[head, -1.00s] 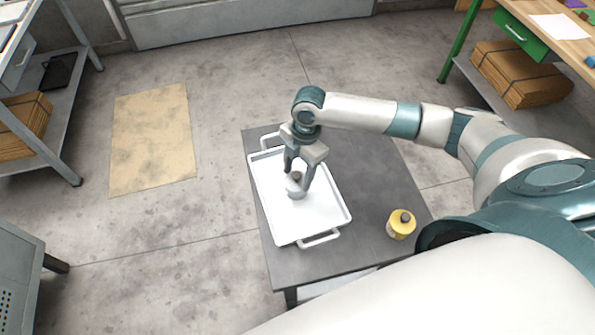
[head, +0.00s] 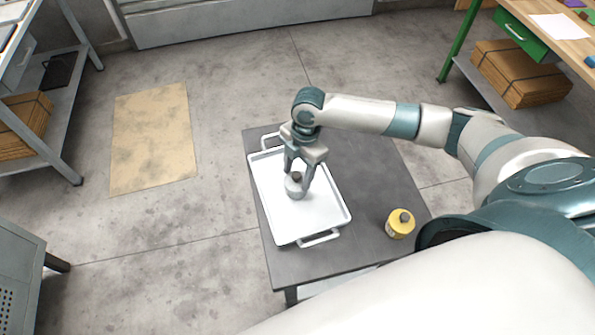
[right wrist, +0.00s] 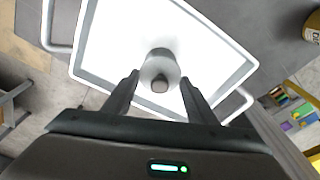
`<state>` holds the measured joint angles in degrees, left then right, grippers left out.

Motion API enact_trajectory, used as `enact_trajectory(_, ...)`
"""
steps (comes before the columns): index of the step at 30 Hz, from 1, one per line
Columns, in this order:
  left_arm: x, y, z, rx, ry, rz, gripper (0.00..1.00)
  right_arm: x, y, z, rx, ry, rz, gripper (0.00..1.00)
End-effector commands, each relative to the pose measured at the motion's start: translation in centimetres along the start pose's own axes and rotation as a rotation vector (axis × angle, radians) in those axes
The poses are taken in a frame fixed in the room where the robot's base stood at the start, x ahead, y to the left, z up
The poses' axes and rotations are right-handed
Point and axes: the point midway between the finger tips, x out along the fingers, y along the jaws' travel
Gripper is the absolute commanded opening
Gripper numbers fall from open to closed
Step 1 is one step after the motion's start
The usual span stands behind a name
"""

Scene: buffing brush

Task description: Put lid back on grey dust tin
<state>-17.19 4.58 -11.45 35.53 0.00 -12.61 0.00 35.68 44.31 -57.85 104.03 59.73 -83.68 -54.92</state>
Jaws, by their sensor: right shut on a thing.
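The grey dust tin (head: 295,190) stands on the white tray (head: 318,216), near its middle. A pale round lid with a dark knob (right wrist: 160,84) shows at its top in the right wrist view. My right gripper (head: 297,182) points down over the tin, its fingers on either side of the lid and shut on it. In the right wrist view the grey tin body (right wrist: 158,54) shows just beyond the lid. I cannot tell whether the lid is fully seated on the rim. My left gripper is not in view.
The tray lies on a small dark table (head: 390,185). A yellow tin (head: 400,224) with a dark knob stands on the table, right of the tray. The tray around the grey tin is bare. A workbench (head: 560,30) stands at the upper right.

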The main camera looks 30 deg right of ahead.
Motion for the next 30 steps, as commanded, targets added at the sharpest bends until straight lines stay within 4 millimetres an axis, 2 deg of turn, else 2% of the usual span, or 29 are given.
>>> enact_trajectory(14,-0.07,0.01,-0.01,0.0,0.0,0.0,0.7,0.02,0.0,0.01,0.0,0.0,0.0,0.31)
enact_trajectory(15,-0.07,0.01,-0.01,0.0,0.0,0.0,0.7,0.02,0.0,0.01,0.0,0.0,0.0,0.54)
enact_trajectory(18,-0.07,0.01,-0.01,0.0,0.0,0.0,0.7,0.02,0.0,0.01,0.0,0.0,0.0,0.74)
enact_trajectory(24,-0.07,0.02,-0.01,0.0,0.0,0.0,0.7,0.01,0.0,0.01,0.0,0.0,0.0,0.74)
enact_trajectory(27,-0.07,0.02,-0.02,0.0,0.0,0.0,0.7,0.01,0.0,0.01,0.0,0.0,0.0,0.93)
enact_trajectory(30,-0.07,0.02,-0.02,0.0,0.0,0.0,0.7,0.01,0.0,0.02,0.0,0.0,0.0,0.93)
